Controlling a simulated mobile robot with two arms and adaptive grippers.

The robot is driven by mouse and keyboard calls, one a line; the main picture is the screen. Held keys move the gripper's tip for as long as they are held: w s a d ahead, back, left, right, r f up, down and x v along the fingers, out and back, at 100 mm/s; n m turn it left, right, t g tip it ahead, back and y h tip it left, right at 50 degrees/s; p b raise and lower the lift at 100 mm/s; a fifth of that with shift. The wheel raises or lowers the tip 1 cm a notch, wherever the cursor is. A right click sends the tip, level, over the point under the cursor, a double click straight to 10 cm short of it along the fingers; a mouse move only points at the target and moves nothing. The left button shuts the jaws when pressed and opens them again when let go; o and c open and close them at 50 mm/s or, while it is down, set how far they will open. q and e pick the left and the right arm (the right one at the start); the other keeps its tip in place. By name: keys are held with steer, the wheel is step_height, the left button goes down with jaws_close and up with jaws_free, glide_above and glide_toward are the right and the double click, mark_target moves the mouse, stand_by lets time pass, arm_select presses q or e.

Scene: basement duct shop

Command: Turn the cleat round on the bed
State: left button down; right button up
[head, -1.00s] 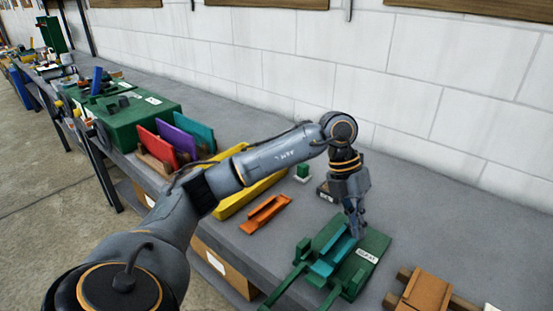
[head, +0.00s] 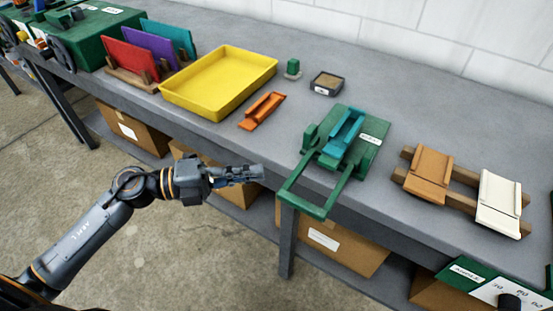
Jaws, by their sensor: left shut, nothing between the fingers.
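A teal channel-shaped piece, which I take to be the cleat (head: 341,134), lies on the green bed (head: 367,144) on the bench. It lies lengthwise, running from front left to back right. A green U-shaped handle (head: 318,211) reaches from the bed over the bench's front edge. My left gripper (head: 259,172) is shut and empty, in front of the bench edge, left of the handle and apart from the cleat. My right gripper is out of view.
An orange channel piece (head: 262,111) lies left of the bed, near a yellow tray (head: 188,99). Brown (head: 430,174) and cream (head: 499,203) pieces rest on wooden rails at right.

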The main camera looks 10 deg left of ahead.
mark_target(307, 158)
arm_select(q)
steer(key=p+x, duration=0.3)
steer(key=x, duration=0.7)
steer(key=shift+w+r, duration=0.1)
steer(key=shift+r, duration=0.1)
steer(key=shift+w+d+f, duration=0.1)
steer(key=shift+w+d, duration=0.1)
steer(key=shift+w, duration=0.4)
steer(key=shift+w+d+f, duration=0.1)
steer(key=shift+w+d, duration=0.15)
steer(key=shift+w, duration=0.35)
steer(key=shift+w+d+p, duration=0.25)
steer(key=shift+w+p, duration=0.05)
steer(key=shift+w, duration=0.4)
steer(key=shift+w+d, duration=0.15)
steer(key=shift+w, duration=0.35)
steer(key=shift+w+d, duration=0.2)
steer(key=shift+w, duration=0.3)
steer(key=shift+s+a+f, duration=0.1)
